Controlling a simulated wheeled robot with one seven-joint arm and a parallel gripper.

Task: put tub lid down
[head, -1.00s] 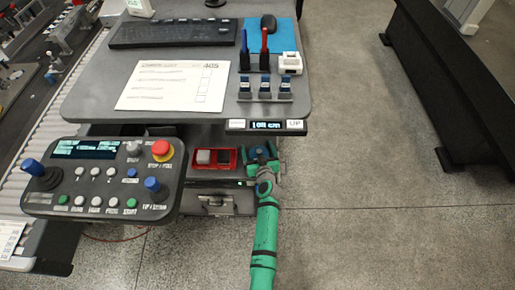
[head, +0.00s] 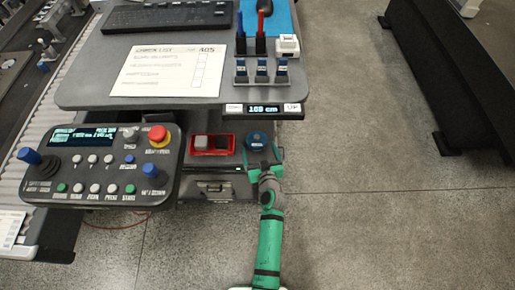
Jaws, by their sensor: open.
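A round dark blue tub lid (head: 257,138) lies on the shelf below the desk top, to the right of a red tray. My gripper (head: 263,155) is at the near side of the lid, its green fingers spread apart. The jaws are open and the lid is not between them as far as I can see. Whether a tub is under the lid, I cannot tell.
The red tray (head: 212,144) holds a light and a dark block. The desk top (head: 190,40) with its height display (head: 263,108) overhangs the shelf. A control panel (head: 95,163) stands at left.

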